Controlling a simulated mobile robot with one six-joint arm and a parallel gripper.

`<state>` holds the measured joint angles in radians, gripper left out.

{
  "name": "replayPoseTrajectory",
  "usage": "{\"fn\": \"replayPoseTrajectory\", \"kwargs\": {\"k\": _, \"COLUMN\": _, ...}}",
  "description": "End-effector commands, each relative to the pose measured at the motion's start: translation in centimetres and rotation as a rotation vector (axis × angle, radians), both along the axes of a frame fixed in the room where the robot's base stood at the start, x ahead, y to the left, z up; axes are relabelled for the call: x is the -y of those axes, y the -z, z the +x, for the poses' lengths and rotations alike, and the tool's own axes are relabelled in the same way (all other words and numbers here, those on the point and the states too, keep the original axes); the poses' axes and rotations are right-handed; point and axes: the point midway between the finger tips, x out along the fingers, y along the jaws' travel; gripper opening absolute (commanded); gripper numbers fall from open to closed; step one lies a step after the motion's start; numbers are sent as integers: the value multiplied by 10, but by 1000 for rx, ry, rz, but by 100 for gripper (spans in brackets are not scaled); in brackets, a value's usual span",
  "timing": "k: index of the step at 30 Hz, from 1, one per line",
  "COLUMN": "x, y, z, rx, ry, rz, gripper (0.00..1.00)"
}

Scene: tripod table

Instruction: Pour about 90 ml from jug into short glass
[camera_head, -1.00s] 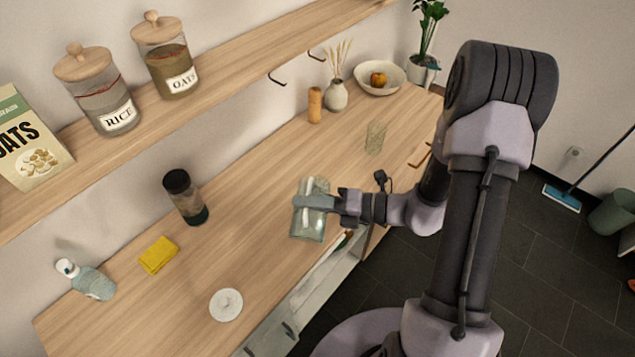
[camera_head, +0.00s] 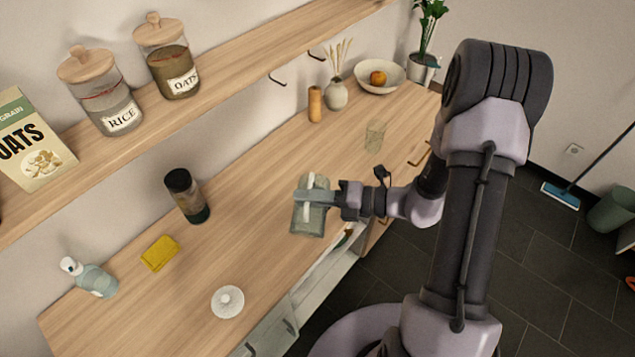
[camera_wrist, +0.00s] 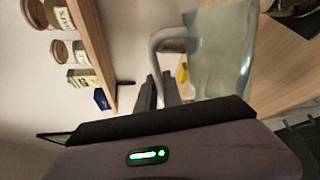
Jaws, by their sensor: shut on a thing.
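My gripper (camera_head: 316,197) is shut on the jug (camera_head: 308,222), a clear glass vessel with a pale handle, above the front part of the counter. In the wrist view the jug (camera_wrist: 222,55) fills the upper right, with its handle (camera_wrist: 163,40) beside the fingers (camera_wrist: 160,92). I cannot make out the liquid level in it. The short glass (camera_head: 374,135), a clear tumbler, stands on the counter to the right of and behind the jug, apart from it.
On the counter (camera_head: 262,170) are a white lid (camera_head: 228,302), a yellow sponge (camera_head: 159,253), a dark bottle (camera_head: 187,196), a soap bottle (camera_head: 90,277), a wooden mill (camera_head: 315,104), a vase (camera_head: 336,94) and a fruit bowl (camera_head: 392,76). A shelf (camera_head: 235,65) with jars overhangs the back.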

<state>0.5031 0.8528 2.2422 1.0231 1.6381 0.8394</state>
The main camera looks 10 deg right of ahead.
Motion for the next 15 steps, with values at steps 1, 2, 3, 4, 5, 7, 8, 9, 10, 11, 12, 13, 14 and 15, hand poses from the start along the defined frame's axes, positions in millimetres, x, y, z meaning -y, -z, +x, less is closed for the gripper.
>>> {"fn": "replayPoseTrajectory", "kwargs": {"k": 1, "x": 0, "y": -1, "z": 1, "rx": -2, "ry": 0, "rz": 1, "gripper": 0}}
{"fn": "replayPoseTrajectory", "kwargs": {"k": 2, "x": 0, "y": -1, "z": 1, "rx": -3, "ry": 1, "rz": 1, "gripper": 0}}
{"fn": "replayPoseTrajectory", "kwargs": {"k": 3, "x": 0, "y": -1, "z": 1, "rx": -5, "ry": 0, "rz": 2, "gripper": 0}}
{"fn": "replayPoseTrajectory", "kwargs": {"k": 4, "x": 1, "y": -1, "z": 1, "rx": -6, "ry": 0, "rz": 3, "gripper": 0}}
{"fn": "replayPoseTrajectory", "kwargs": {"k": 5, "x": 1, "y": -2, "z": 2, "rx": -8, "ry": 0, "rz": 3, "gripper": 0}}
{"fn": "replayPoseTrajectory", "kwargs": {"k": 7, "x": 1, "y": -2, "z": 2, "rx": -11, "ry": 1, "rz": 5, "gripper": 0}}
{"fn": "replayPoseTrajectory", "kwargs": {"k": 8, "x": 1, "y": -2, "z": 3, "rx": -13, "ry": 0, "rz": 6, "gripper": 0}}
{"fn": "replayPoseTrajectory", "kwargs": {"k": 9, "x": 1, "y": -3, "z": 3, "rx": -15, "ry": 0, "rz": 6, "gripper": 0}}
{"fn": "replayPoseTrajectory", "kwargs": {"k": 10, "x": 1, "y": -3, "z": 3, "rx": -16, "ry": 0, "rz": 7, "gripper": 0}}
{"fn": "replayPoseTrajectory", "kwargs": {"k": 11, "x": 1, "y": -3, "z": 3, "rx": -18, "ry": 0, "rz": 8, "gripper": 0}}
{"fn": "replayPoseTrajectory", "kwargs": {"k": 12, "x": 2, "y": -3, "z": 4, "rx": -19, "ry": 0, "rz": 8, "gripper": 0}}
{"fn": "replayPoseTrajectory", "kwargs": {"k": 13, "x": 2, "y": -3, "z": 4, "rx": -21, "ry": 0, "rz": 9, "gripper": 0}}
{"fn": "replayPoseTrajectory", "kwargs": {"k": 14, "x": 2, "y": -3, "z": 4, "rx": -22, "ry": 0, "rz": 9, "gripper": 0}}
{"fn": "replayPoseTrajectory", "kwargs": {"k": 15, "x": 2, "y": -3, "z": 5, "rx": -23, "ry": 0, "rz": 10, "gripper": 0}}
